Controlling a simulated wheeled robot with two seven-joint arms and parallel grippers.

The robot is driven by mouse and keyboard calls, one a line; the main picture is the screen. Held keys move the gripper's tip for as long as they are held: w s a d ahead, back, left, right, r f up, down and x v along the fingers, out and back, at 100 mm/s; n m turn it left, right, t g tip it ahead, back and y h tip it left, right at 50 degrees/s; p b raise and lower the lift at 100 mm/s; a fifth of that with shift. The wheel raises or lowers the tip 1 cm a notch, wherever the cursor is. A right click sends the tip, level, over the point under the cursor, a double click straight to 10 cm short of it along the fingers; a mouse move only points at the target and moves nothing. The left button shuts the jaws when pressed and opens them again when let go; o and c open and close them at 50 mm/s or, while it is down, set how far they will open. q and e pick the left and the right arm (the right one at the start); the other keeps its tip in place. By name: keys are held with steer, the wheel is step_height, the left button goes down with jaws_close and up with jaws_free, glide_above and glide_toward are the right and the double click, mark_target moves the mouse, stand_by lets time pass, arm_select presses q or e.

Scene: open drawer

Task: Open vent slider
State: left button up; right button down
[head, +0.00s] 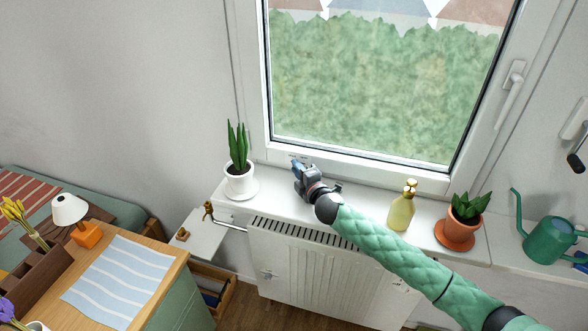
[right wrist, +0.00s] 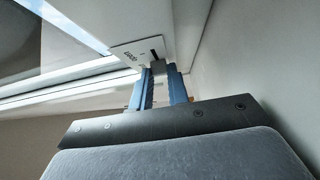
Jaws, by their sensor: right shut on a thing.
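The vent plate (right wrist: 138,52) is a small white plate with dark markings and a dark slot, on the white window frame. In the head view only a small part of the vent plate (head: 300,156) shows behind my right gripper (head: 296,164). My right gripper (right wrist: 160,72) has its blue fingers at the slot end of the plate, shut on the small slider knob, which is mostly hidden between the fingertips. My left gripper is not in view.
On the sill stand a potted snake plant (head: 239,178) to the left, a yellow spray bottle (head: 402,208) and a terracotta potted plant (head: 464,218) to the right. A green watering can (head: 546,240) is farther right. The radiator (head: 320,275) is below the sill.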

steer(key=d, duration=0.1)
steer(key=s+d, duration=0.1)
steer(key=d, duration=0.1)
steer(key=shift+f, duration=0.1)
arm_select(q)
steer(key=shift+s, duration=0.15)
arm_select(e)
steer(key=c, duration=1.3)
jaws_free()
steer(key=shift+d, duration=0.1)
steer(key=shift+s, duration=0.25)
steer(key=b+v, duration=0.2)
steer(key=v, duration=0.4)
steer(key=shift+s+d+f+b, duration=0.1)
steer(key=shift+s+d+b, duration=0.1)
steer(key=shift+b, duration=0.2)
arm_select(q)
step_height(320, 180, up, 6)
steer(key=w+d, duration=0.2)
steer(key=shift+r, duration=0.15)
arm_select(e)
steer(key=shift+s+d, duration=0.2)
steer(key=shift+s, duration=0.15)
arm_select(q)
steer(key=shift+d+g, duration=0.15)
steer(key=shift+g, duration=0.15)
